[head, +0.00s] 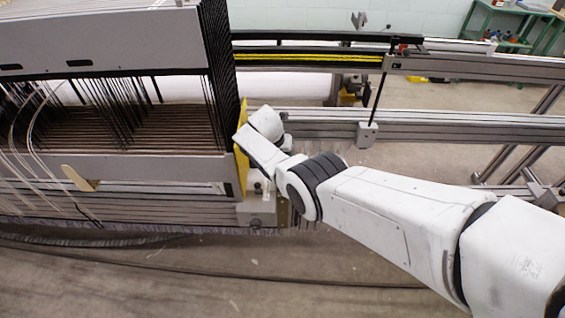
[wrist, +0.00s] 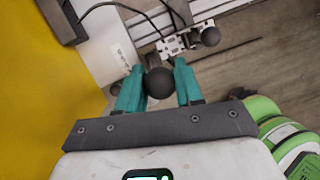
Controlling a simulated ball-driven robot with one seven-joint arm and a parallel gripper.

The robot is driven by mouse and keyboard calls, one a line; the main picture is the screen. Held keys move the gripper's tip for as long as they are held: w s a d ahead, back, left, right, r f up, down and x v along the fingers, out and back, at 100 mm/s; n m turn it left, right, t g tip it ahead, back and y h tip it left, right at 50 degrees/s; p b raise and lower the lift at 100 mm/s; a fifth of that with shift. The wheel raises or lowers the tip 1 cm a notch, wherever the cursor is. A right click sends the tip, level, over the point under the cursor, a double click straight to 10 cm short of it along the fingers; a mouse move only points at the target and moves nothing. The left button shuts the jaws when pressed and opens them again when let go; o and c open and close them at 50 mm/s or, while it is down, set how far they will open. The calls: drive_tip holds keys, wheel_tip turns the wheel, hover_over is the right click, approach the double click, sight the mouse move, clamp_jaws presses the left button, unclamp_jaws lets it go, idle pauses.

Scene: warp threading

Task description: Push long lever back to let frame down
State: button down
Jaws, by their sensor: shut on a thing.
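In the wrist view, the teal fingers of my gripper (wrist: 160,70) are shut on a round black lever knob (wrist: 159,84). The lever's shaft is mostly hidden below the knob. A second, smaller black knob (wrist: 210,37) sits on a metal bracket just beyond, to the upper right, apart from the fingers. In the head view, the end of my arm is beside the yellow side panel of the frame, and the fingers and the held knob are hidden. The frame (head: 105,38), with many dark wires hanging from it, stands at the left.
The yellow panel (wrist: 45,70) is close on the left of my gripper. Metal rails (head: 440,128) run to the right behind my arm. A grey machine box (head: 257,208) is below my wrist. Open floor (head: 330,285) lies in front, with a green shelf (head: 500,20) far back.

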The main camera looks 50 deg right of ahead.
drive_tip(key=shift+w+d, duration=0.2)
drive_tip(key=shift+w, duration=0.05)
idle(0.3)
drive_tip(key=c, duration=0.8)
unclamp_jaws()
drive_tip(key=shift+d, duration=0.15)
drive_tip(key=p+v, duration=0.3)
drive_tip(key=v, duration=0.7)
drive_tip(key=shift+r+p, duration=0.35)
drive_tip(key=shift+p, duration=0.05)
drive_tip(key=shift+a, duration=0.2)
